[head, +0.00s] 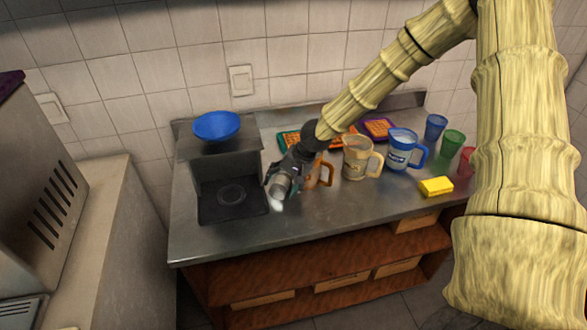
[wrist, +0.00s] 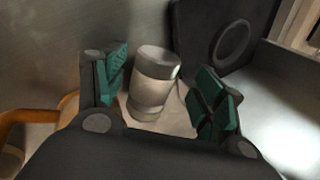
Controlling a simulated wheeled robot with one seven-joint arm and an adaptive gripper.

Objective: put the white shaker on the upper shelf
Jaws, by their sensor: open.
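The white shaker (wrist: 152,84), a pale cylinder with a greyer top, stands between the two green-padded fingers of my gripper (wrist: 162,82) in the wrist view. The fingers are open, with a visible gap on the right side. In the head view the shaker (head: 280,187) shows partly beside my gripper (head: 284,180), low over the steel counter just right of the black stand. Under the counter is a wooden unit with an upper shelf board (head: 330,256). The black stand (head: 222,168) also has a raised top. I cannot tell which one the task means.
A blue bowl (head: 217,126) sits on the stand's top. An orange mug (head: 322,174) is close right of my gripper, then a beige mug (head: 358,158) and a blue-white mug (head: 402,150). A yellow sponge (head: 436,187) lies at right. The front counter strip is clear.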

